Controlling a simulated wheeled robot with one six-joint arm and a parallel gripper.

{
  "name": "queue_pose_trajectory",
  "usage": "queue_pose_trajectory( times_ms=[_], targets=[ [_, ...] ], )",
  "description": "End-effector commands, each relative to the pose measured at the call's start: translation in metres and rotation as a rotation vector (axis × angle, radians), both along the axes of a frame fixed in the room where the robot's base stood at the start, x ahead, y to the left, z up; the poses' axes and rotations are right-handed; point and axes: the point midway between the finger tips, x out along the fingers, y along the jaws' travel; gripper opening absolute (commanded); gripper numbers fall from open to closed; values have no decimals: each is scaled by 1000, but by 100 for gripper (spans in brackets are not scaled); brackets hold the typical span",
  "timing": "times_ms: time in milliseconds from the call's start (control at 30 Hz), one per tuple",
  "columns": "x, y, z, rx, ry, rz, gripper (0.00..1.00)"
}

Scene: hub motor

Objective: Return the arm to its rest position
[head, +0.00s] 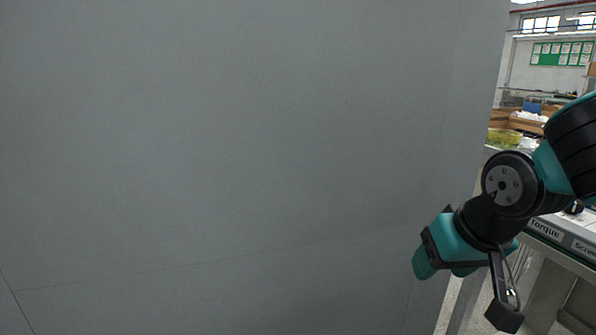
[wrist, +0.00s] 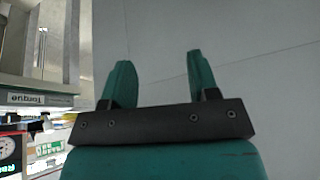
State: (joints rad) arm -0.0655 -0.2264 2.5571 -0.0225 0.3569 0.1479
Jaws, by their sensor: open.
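My gripper shows in the wrist view (wrist: 160,80) with its two teal fingers apart and nothing between them. In the head view my gripper (head: 440,265) is at the lower right, at the end of my black and teal arm, in front of a large grey panel (head: 220,140). The arm is bent, and its upper part runs off the right edge. I cannot tell from the head view how far the fingers are from the panel.
The grey panel fills most of the head view. At the right behind my arm is a bench with a "Torque" label (head: 545,229); the label also shows in the wrist view (wrist: 27,99). A green notice board (head: 562,53) hangs far back.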

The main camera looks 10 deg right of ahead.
Motion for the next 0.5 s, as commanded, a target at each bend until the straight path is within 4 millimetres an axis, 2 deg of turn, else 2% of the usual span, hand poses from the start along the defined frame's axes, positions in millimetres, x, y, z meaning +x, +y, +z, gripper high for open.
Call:
queue_pose_trajectory(
  times_ms=[33, 100, 200, 300, 333, 367, 400, 500],
  targets=[
    [-13, 26, 1, 33, 44, 112, 55],
    [-34, 57, 2, 71, 109, 264, 55],
    [-68, 92, 7, 110, 190, 474, 55],
    [-104, 118, 13, 134, 264, 685, 55],
    [-116, 123, 16, 139, 285, 750, 55],
    [-117, 124, 29, 141, 291, 762, 55],
    [-115, 122, 42, 140, 289, 749, 55],
    [-115, 122, 66, 140, 289, 745, 55]
  ],
)
